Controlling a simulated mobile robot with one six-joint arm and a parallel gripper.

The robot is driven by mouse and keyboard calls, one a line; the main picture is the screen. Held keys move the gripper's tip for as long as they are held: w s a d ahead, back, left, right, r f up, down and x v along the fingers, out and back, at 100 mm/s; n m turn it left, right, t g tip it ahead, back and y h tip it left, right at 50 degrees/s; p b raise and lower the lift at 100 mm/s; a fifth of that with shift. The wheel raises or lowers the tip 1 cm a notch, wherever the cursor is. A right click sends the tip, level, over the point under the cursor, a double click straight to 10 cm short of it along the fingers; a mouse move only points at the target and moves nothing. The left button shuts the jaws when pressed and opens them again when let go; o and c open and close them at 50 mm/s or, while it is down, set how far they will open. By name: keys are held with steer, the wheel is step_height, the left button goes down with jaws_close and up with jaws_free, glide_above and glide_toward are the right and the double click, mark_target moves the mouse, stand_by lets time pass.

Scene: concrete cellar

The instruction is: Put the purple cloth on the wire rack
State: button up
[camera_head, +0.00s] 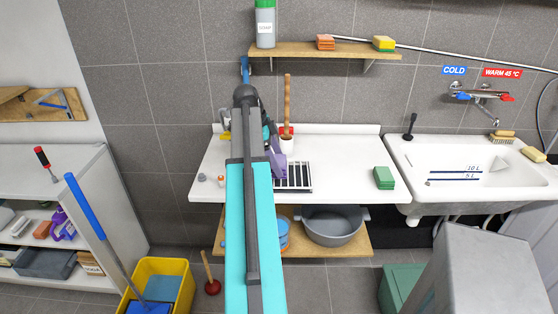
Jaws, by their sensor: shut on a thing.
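The purple cloth (278,163) hangs below my gripper (271,138), which is shut on it. My arm covers much of the gripper and may hide part of the cloth. The wire rack (296,178) is a dark grid with pale bars, set on the white counter. The lower end of the cloth is at the rack's left side in the picture. I cannot tell whether the cloth touches the rack.
A white sink (460,165) adjoins further right. A shelf (330,51) hangs above.

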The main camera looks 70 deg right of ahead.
mark_target(280, 154)
steer(key=shift+w+d+f, duration=0.1)
steer(key=shift+w+d, duration=0.05)
steer(key=shift+d, duration=0.55)
steer(key=shift+w+d+f, duration=0.1)
steer(key=shift+w+d, duration=0.05)
steer(key=shift+d, duration=0.5)
steer(key=shift+d+r+p, duration=0.1)
steer(key=shift+p, duration=0.2)
steer(key=shift+w+d, duration=0.15)
steer(key=shift+d, duration=0.4)
steer(key=shift+f+p, duration=0.9)
steer(key=shift+f, duration=0.95)
steer(key=o, duration=0.9)
steer(key=shift+r, duration=0.15)
steer(key=shift+b+v, duration=1.35)
steer(key=shift+v, duration=4.55)
